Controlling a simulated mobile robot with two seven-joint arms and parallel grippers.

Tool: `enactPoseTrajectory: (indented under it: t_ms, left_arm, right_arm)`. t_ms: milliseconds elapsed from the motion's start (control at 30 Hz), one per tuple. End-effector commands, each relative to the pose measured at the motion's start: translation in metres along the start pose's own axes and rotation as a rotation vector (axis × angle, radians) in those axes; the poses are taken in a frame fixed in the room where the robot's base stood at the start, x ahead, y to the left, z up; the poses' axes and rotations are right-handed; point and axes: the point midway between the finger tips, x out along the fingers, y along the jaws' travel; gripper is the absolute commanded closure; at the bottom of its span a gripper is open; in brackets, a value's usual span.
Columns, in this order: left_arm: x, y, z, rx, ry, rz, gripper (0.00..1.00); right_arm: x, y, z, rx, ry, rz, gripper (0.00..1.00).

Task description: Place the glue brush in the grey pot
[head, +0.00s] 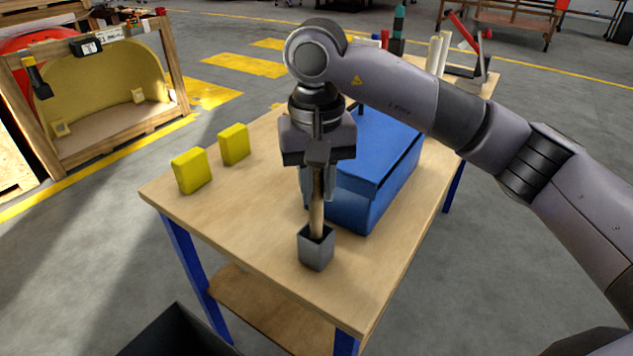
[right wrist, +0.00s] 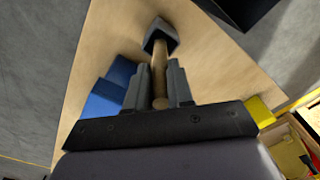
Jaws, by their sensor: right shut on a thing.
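The glue brush (head: 317,205) has a wooden handle and is upright over the grey pot (head: 316,252). Its lower end is inside the pot's opening; how deep it sits is hidden by the pot's walls. The square grey pot stands on the wooden table near its front edge. My right gripper (head: 316,185) points down and is shut on the brush handle above the pot. In the right wrist view the brush handle (right wrist: 159,80) lies between the fingers (right wrist: 160,88) and runs to the grey pot (right wrist: 160,38). My left gripper is not in view.
A blue box (head: 375,170) stands on the table right behind the gripper. Two yellow blocks (head: 191,171) stand at the table's left side. The tabletop (head: 240,205) left of the pot is clear. A dark bin (head: 175,335) is at the bottom, below the table.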

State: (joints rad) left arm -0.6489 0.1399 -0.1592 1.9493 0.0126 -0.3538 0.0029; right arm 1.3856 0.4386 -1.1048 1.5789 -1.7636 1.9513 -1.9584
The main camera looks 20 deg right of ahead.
Motion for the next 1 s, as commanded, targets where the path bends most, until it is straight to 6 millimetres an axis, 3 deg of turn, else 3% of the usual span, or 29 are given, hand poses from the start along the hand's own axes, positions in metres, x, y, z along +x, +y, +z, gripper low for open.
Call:
enactPoseTrajectory:
  t_ms: [33, 67, 133, 567, 1000]
  left_arm:
    - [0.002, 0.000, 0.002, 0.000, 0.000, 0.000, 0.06]
    - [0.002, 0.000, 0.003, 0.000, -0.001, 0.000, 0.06]
    - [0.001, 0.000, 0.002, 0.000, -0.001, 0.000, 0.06]
    - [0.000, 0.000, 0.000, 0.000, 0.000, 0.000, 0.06]
    - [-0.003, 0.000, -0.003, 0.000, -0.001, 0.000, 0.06]
  right_arm:
    - [0.003, 0.000, 0.000, 0.000, 0.000, 0.000, 1.00]
    - [0.003, 0.000, 0.000, 0.000, 0.000, 0.000, 0.75]
    - [0.002, 0.000, 0.000, 0.000, 0.000, 0.000, 0.53]
    - [-0.006, 0.000, 0.000, 0.000, 0.001, 0.000, 0.53]
    - [-0.089, 0.000, -0.001, 0.001, 0.003, 0.001, 0.53]
